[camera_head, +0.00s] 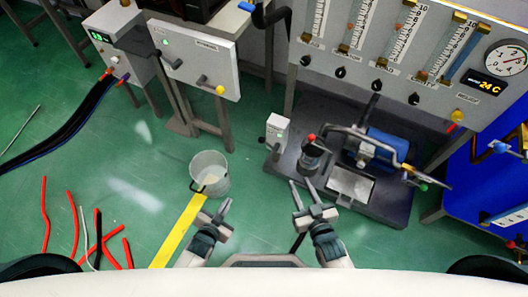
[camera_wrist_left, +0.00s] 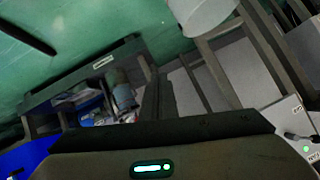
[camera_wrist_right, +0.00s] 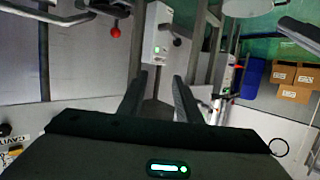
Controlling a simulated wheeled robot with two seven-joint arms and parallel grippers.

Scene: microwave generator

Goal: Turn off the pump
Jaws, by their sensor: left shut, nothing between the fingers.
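The pump (camera_head: 388,146) has a blue motor and metal pipes on a dark base at the right of the head view. A small white switch box (camera_head: 278,128) with a black-knobbed lever stands at the base's left corner. The box also shows in the right wrist view (camera_wrist_right: 157,38), with a green light and the black knob at its side. My right gripper (camera_head: 302,185) is open and empty, in front of the pump base and below the box in the picture. My left gripper (camera_head: 214,208) is shut and empty, beside the bucket and apart from the pump.
A grey bucket (camera_head: 210,174) stands on the green floor by a yellow strip (camera_head: 180,232). A gauge panel (camera_head: 400,50) stands above the pump. A white cabinet (camera_head: 200,60) with levers stands at upper left. Red hoses (camera_head: 73,222) lie at left. A red-knobbed valve (camera_head: 311,150) rises near the box.

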